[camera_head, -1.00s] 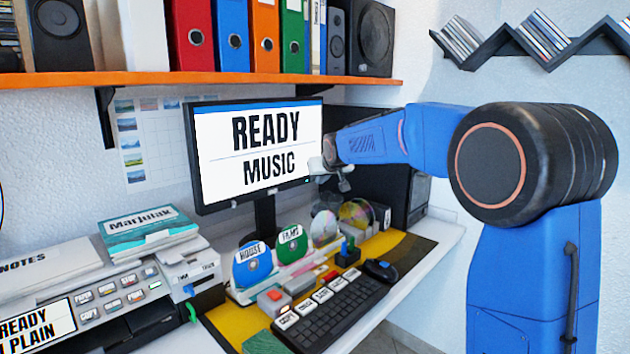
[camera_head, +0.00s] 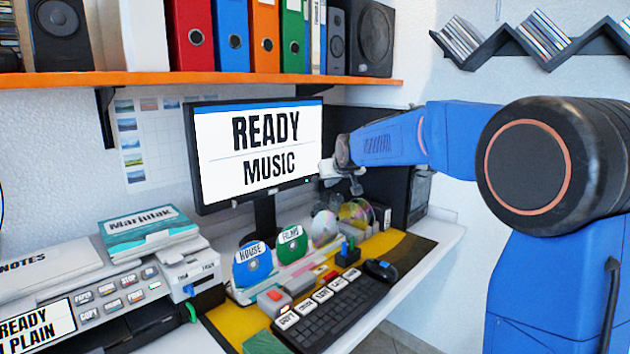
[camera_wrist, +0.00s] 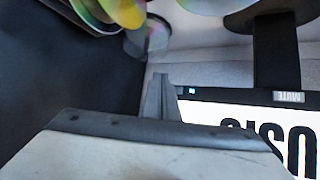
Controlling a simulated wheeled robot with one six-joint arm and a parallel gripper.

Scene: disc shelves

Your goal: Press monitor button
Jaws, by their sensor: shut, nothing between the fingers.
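The monitor (camera_head: 258,152) stands on the desk and reads "READY MUSIC" on a white screen. In the wrist view it appears upside down, with its dark lower bezel (camera_wrist: 235,97) along the top of the screen. A small blue-lit mark (camera_wrist: 192,91) sits on that bezel near the corner, and a MUTE label (camera_wrist: 288,97) is further right. My gripper (camera_head: 352,184) is beside the monitor's lower right corner. Its shut fingers (camera_wrist: 160,82) are empty and appear just left of the bezel's corner in the wrist view. Contact with the monitor cannot be told.
Discs (camera_head: 356,214) stand on the desk below my gripper. A keyboard (camera_head: 332,312) and mouse (camera_head: 380,270) lie in front. A black speaker or case (camera_head: 395,190) is behind my gripper. An orange shelf (camera_head: 150,79) with binders runs above.

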